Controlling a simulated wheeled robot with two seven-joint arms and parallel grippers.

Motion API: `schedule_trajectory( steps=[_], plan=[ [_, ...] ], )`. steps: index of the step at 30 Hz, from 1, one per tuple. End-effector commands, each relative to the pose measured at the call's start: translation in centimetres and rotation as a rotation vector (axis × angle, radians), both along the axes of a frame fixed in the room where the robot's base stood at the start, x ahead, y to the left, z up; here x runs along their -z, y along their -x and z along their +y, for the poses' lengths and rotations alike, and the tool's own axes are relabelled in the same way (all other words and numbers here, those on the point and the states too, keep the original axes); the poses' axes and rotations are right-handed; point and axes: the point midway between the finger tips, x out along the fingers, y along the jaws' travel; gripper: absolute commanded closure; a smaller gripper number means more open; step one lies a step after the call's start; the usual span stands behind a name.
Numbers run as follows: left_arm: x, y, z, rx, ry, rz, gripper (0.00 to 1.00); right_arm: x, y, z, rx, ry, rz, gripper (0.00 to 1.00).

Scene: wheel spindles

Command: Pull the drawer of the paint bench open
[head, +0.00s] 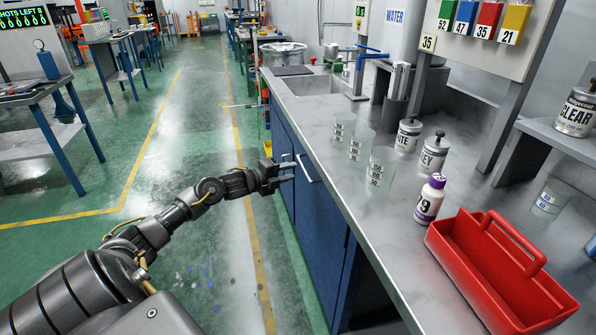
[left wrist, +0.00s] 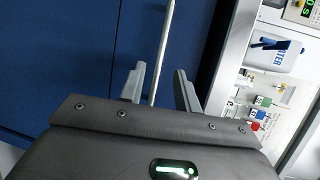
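The paint bench (head: 393,245) has a grey metal top and blue fronts below it. A blue front (head: 318,215) carries a pale bar handle (head: 309,170) near its top edge, and it looks closed. My left gripper (head: 286,172) is at the bench's front side, close to that handle. In the left wrist view the gripper (left wrist: 158,92) has its two grey fingers spread apart. The handle bar (left wrist: 162,50) runs between them in that picture; I cannot tell whether they touch it. My right gripper is not in view.
On the bench stand clear measuring cups (head: 381,168), paint cans (head: 433,155), a white bottle (head: 430,200) and a red tote (head: 500,270). A sink (head: 315,85) is further back. The green floor (head: 190,130) left of the bench is clear.

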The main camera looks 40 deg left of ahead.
Motion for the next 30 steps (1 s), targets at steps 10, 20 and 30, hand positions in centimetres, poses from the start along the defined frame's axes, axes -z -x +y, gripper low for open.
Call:
schedule_trajectory(
  steps=[10,20,30],
  plan=[
    [0.8,-3.9,-0.9,0.001,0.002,0.001,0.67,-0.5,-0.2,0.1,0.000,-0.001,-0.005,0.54],
    [0.9,-4.3,-1.0,0.002,0.000,0.001,0.67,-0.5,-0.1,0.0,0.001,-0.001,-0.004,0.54],
    [0.9,-4.3,-0.9,0.001,0.000,0.001,1.00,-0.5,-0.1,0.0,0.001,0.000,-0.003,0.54]
  ],
)
